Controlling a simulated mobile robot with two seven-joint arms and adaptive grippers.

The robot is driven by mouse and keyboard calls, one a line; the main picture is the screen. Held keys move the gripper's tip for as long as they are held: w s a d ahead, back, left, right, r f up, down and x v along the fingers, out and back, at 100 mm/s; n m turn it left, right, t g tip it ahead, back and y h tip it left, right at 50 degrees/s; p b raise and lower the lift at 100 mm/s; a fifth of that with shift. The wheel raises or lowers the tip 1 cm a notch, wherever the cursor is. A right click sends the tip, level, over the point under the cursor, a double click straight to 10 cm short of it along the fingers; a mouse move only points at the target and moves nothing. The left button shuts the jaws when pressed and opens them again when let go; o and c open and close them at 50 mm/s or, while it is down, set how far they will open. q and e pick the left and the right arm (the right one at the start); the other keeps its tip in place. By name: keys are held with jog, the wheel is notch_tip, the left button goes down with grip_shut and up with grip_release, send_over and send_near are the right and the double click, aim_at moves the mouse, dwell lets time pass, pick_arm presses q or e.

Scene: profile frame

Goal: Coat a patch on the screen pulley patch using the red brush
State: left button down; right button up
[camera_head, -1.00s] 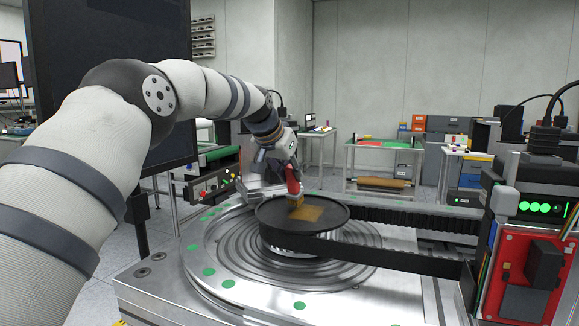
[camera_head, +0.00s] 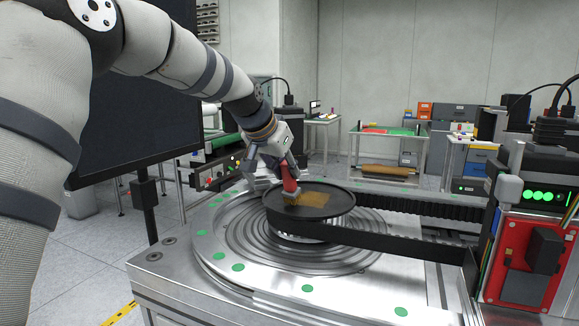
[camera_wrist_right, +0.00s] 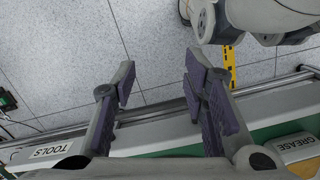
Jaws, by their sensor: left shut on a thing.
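The red brush (camera_head: 289,178) is in my left gripper (camera_head: 279,170), which is shut on its handle. Its tan bristles point down at the left part of the pulley's top and appear to touch it. The black pulley (camera_head: 343,203) lies flat as a round disc on the grooved metal turntable. A yellow-brown coated patch (camera_head: 314,199) shows on its top, just right of the bristles. My right gripper (camera_wrist_right: 158,84) is open and empty in the right wrist view, above the floor and a ledge.
A black belt (camera_head: 400,244) runs from the pulley to a red-fronted machine (camera_head: 526,262) at the right. A dark screen (camera_head: 135,125) stands behind my left arm.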

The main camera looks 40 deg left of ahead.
pick_arm(q)
jog(key=shift+r, duration=3)
jog(key=shift+r, duration=1.5)
jog(key=shift+w+d, duration=0.1)
